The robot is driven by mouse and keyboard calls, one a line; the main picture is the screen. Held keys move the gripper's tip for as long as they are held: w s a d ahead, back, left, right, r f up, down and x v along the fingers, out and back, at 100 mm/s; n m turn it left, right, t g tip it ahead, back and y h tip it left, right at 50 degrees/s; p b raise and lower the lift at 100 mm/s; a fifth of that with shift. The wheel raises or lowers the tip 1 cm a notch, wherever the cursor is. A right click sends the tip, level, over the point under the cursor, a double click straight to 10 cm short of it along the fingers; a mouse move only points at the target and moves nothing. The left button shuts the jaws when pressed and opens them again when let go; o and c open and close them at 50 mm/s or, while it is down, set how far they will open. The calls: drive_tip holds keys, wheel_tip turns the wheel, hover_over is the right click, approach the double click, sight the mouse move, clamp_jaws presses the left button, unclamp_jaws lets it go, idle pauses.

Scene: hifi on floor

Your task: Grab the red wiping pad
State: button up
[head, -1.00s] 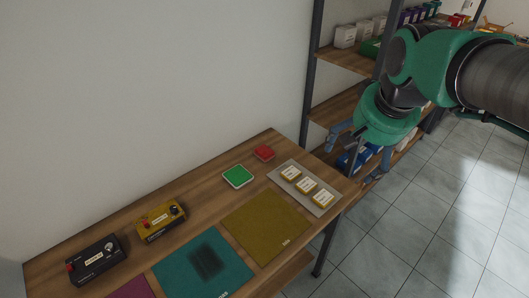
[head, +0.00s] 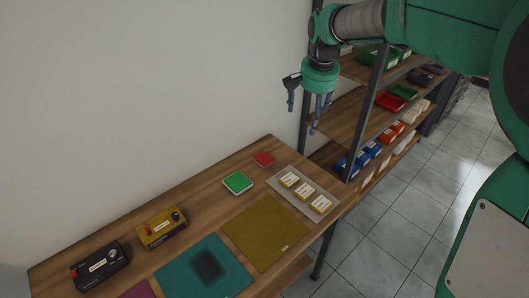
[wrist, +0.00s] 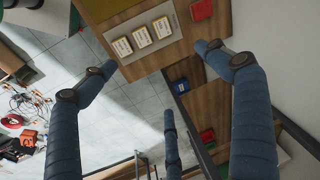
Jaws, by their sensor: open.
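The red wiping pad (head: 263,159) lies flat near the back right corner of the wooden table (head: 205,200), close to the wall. It also shows in the wrist view, where the red pad (wrist: 201,10) is at the top edge. My gripper (head: 310,108) is open and empty, fingers pointing down, above and to the right of the pad and clear of the table. In the wrist view my gripper's blue fingers (wrist: 165,75) are spread wide with nothing between them.
A green pad (head: 237,182) lies left of the red one. A grey tray (head: 322,212) with yellow-edged labelled blocks is to its right. Yellow (head: 262,232) and teal (head: 180,277) mats lie in front. A shelf rack (head: 372,110) with bins stands behind; the wall is close.

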drive_tip(key=w+a+f+m+g+p, duration=0.1)
drive_tip(key=w+a+f, duration=0.35)
drive_tip(key=w, duration=0.25)
drive_tip(key=w+a+f+m+p, duration=0.1)
drive_tip(key=w+a+f, duration=0.2)
drive_tip(key=w+f, duration=0.25)
drive_tip(key=m+g+p, duration=0.2)
drive_tip(key=p, duration=0.1)
hover_over(264, 157)
wheel_tip(264, 157, down, 16)
drive_tip(key=shift+w+a+r, duration=0.15)
drive_tip(key=shift+a+r, duration=0.05)
drive_tip(key=shift+a, duration=0.05)
drive_tip(key=shift+f, duration=0.15)
drive_tip(key=shift+f, duration=4.15)
drive_tip(key=shift+d+f+p, duration=0.15)
drive_tip(key=shift+f+p, duration=0.15)
drive_tip(key=shift+f, duration=2.35)
